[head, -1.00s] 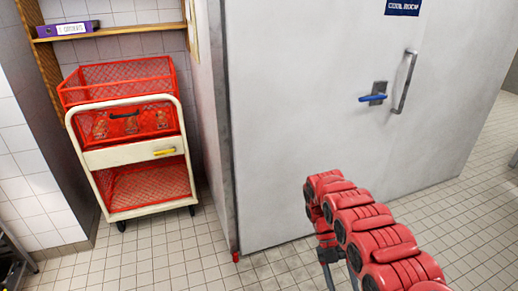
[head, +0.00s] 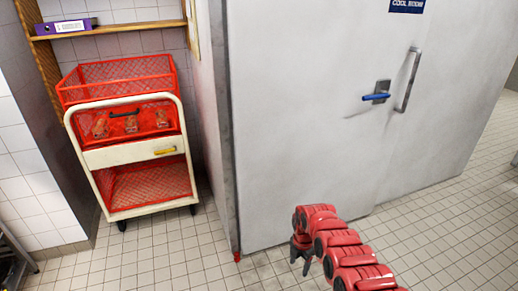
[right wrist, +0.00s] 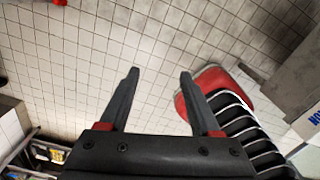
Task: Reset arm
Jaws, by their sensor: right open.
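My right arm (head: 335,245), red with dark joints, reaches in from the bottom right of the head view. Its gripper (head: 300,264) hangs at the arm's end over the tiled floor, in front of the grey door. In the right wrist view the gripper (right wrist: 160,74) has its two dark fingers spread wide with nothing between them, only floor tiles behind. My left gripper is in neither view.
A grey cool room door (head: 300,120) with a blue lever (head: 376,97) and a long handle (head: 408,82) stands behind the arm. A cream trolley (head: 130,155) with red mesh baskets stands at left, below a shelf (head: 110,31). Tiled floor between is clear.

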